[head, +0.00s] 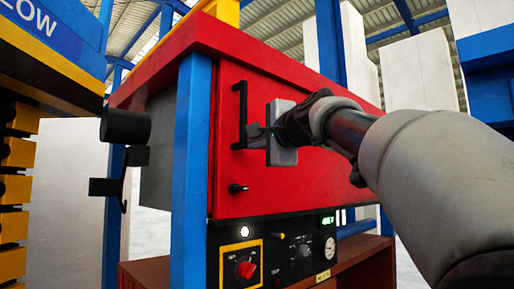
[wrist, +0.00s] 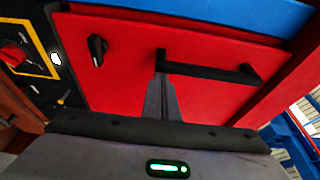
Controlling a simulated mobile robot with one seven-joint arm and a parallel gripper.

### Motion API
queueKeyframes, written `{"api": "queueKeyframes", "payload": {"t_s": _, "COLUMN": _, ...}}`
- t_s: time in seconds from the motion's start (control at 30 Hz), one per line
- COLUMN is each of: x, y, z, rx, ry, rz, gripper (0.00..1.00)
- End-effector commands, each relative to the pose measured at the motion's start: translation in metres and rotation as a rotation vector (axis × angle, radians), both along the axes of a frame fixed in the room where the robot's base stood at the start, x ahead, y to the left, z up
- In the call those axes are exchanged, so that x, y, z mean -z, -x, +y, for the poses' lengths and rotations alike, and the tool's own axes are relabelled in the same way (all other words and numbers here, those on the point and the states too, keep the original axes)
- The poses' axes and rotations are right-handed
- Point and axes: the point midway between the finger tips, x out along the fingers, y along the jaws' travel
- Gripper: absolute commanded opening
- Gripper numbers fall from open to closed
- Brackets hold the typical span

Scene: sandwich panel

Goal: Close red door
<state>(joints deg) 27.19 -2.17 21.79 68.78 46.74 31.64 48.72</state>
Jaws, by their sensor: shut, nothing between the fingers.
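The red door (head: 290,180) is on the front of a red cabinet and looks flush or nearly flush with it; I cannot tell whether a small gap remains. A black bar handle (head: 241,112) stands upright near the door's left edge and also shows in the wrist view (wrist: 215,68). My gripper (head: 254,132) is shut and empty, pointing at the door beside the lower part of the handle. In the wrist view its closed fingers (wrist: 162,85) reach the handle's end; I cannot tell whether they touch it.
A small black latch knob (head: 238,188) sits below the handle. Under the door is a black control panel (head: 275,255) with a red switch and gauge. A blue post (head: 190,150) stands at the cabinet's left corner. A yellow and blue structure (head: 45,60) is at far left.

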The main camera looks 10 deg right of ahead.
Motion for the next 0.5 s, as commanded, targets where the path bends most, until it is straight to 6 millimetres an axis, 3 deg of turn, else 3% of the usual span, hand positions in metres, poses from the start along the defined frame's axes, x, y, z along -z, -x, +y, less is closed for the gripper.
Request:
{"api": "queueKeyframes", "payload": {"t_s": 0.1, "x": 0.0005, "y": 0.0067, "z": 0.0104, "rx": -0.003, "ry": 0.000, "rz": 0.001, "gripper": 0.00}}
{"api": "queueKeyframes", "payload": {"t_s": 0.5, "x": -0.0003, "y": 0.0109, "z": 0.0165, "rx": -0.005, "ry": 0.000, "rz": 0.000, "gripper": 0.00}}
